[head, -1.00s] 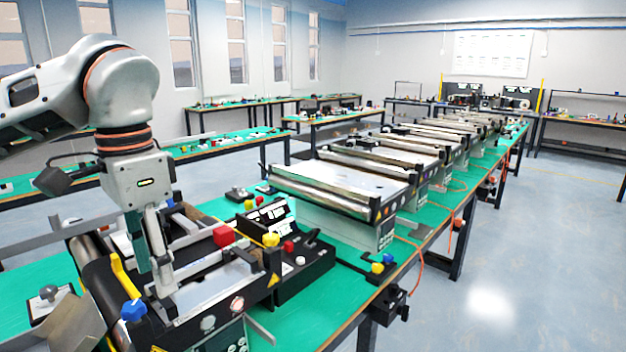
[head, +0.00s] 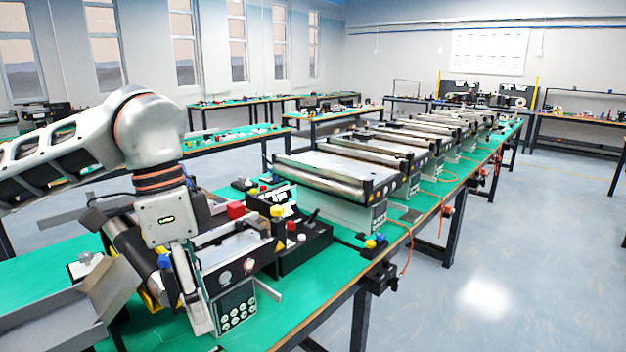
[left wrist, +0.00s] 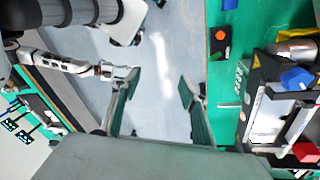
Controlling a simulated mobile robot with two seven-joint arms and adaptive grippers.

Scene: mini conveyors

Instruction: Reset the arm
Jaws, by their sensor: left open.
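My left arm comes in from the left in the head view, and its gripper (head: 200,322) points down at the near end of the closest mini conveyor (head: 235,243). The fingers stand in front of the conveyor's left side, beside its control panel (head: 237,306); I cannot tell whether they touch it. In the left wrist view, the gripper (left wrist: 158,80) is open, its two green-padded fingers apart with only floor showing between them. My right gripper does not show in the head view. A white jointed arm (left wrist: 65,64) shows in the left wrist view, its end partly behind a finger.
A grey open tray (head: 62,310) lies at the front left of the green bench (head: 300,300). A black control box (head: 300,240) and a red block (head: 236,210) are near the conveyor. More conveyors (head: 340,172) line the bench behind. Floor on the right is clear.

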